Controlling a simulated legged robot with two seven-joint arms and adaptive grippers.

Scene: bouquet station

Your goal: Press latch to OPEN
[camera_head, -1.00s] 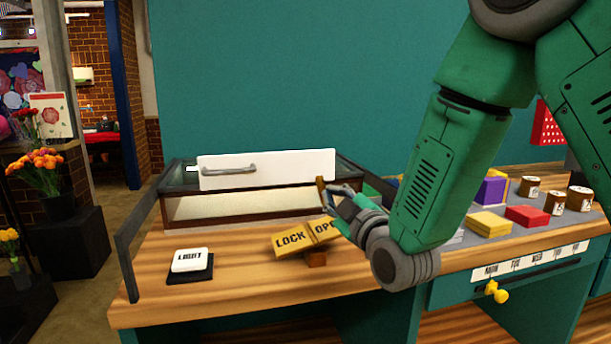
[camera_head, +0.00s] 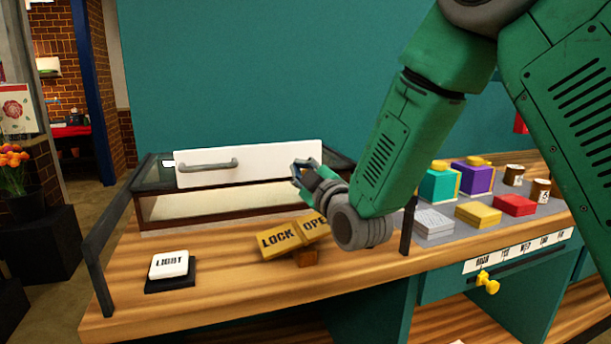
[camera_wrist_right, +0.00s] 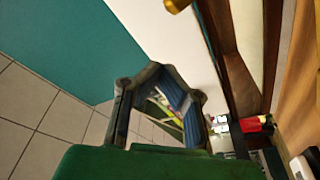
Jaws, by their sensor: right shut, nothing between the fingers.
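The yellow latch (camera_head: 278,240) is a rocker lettered LOCK on its left half and OPEN on its right half. It sits on a small brown block on the wooden bench. It is tilted, with the LOCK end low and the OPEN end raised. My right gripper (camera_head: 300,166) is shut and empty, above the OPEN end and apart from it, in front of the white panel's right end. My right wrist hides the far right of the OPEN lettering. In the right wrist view the shut fingers (camera_wrist_right: 155,72) form a closed loop; the latch lettering does not show there. My left gripper is not in view.
Behind the latch stands a glass-topped case with a white front panel (camera_head: 245,164) and grey handle. A LIGHT button (camera_head: 169,264) lies at left on the bench (camera_head: 215,290). Colored blocks (camera_head: 478,213) and jars (camera_head: 540,190) stand at right. A dark rail edges the left side.

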